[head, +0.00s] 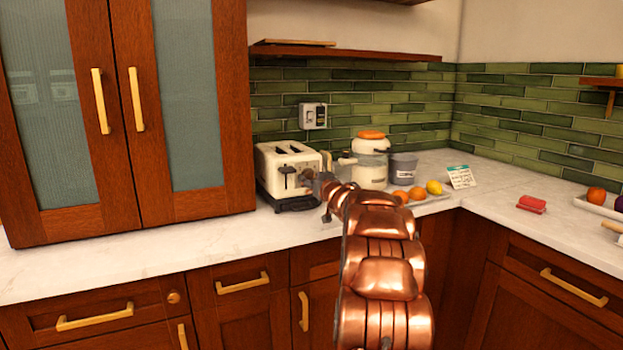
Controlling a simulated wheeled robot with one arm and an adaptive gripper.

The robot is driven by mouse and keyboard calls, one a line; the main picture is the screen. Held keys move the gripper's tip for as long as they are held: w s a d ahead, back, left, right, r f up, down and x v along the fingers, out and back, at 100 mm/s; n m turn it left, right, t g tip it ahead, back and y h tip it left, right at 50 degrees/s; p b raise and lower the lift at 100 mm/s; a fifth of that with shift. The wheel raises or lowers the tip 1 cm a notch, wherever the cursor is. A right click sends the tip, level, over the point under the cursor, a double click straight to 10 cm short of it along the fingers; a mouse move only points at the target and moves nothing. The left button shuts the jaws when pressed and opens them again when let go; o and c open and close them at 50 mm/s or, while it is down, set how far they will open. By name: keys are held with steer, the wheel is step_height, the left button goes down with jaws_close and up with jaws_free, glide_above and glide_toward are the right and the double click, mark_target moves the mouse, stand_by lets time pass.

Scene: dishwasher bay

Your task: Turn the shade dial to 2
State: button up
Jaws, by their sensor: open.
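A cream two-slot toaster (282,160) stands on the white counter against the green tile wall. Its dark lever (287,170) shows on the front face. The shade dial cannot be made out clearly; the right part of the toaster's front is partly covered by my gripper, and no dial marks are readable. My gripper (322,186) is at the end of my copper arm, close to the toaster's front right corner. It is open, and I see nothing held in it. Whether it touches the toaster cannot be told.
A white jar with an orange lid (370,160) and a grey bucket (403,168) stand right of the toaster. A tall cabinet (225,110) stands close at left.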

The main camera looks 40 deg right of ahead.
steer(key=shift+w+d+r, duration=0.1)
steer(key=shift+w, duration=0.25)
steer(key=shift+c, duration=0.4)
jaws_close()
